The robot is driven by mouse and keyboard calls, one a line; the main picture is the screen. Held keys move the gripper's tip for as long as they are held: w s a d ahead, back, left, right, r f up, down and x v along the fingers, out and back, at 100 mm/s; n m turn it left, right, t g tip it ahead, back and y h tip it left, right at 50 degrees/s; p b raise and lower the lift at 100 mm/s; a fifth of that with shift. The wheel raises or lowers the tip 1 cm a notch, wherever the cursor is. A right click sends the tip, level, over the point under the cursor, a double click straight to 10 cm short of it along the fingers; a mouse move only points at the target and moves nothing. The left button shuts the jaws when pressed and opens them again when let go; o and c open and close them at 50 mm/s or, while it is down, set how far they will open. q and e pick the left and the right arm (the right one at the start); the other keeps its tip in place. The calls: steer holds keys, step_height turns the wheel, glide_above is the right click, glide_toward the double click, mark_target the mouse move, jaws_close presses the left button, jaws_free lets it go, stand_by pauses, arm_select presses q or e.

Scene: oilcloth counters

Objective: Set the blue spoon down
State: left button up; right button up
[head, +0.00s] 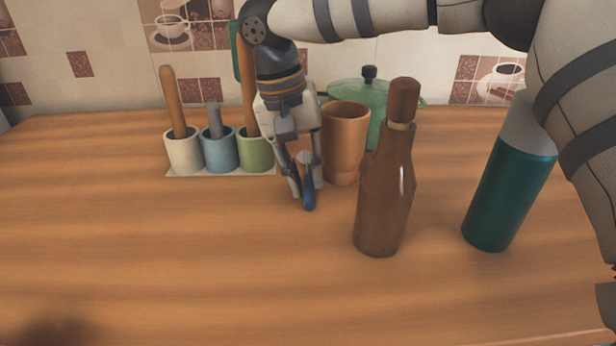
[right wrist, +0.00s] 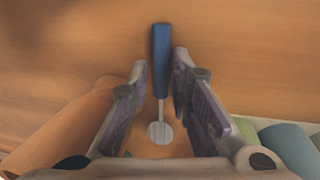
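The blue spoon (head: 308,194) has a blue handle and a pale grey round bowl. It appears to lie on the wooden counter (head: 200,255), handle toward me; I cannot tell for sure that it touches. My right gripper (head: 305,195) points down over it, one finger on each side. In the right wrist view the spoon (right wrist: 160,60) sits between the fingers of the right gripper (right wrist: 160,75), with a narrow gap on either side of the handle, so the gripper looks open around it. My left gripper is not in view.
A brown cup (head: 345,140) stands just right of the gripper, a brown bottle (head: 384,205) nearer. A teal bottle (head: 508,195) stands farther right. White (head: 183,152), blue (head: 220,152) and green (head: 256,152) cups stand left; a green pot (head: 374,100) is behind. The front left counter is clear.

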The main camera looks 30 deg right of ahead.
steer(key=shift+f, duration=0.45)
jaws_close()
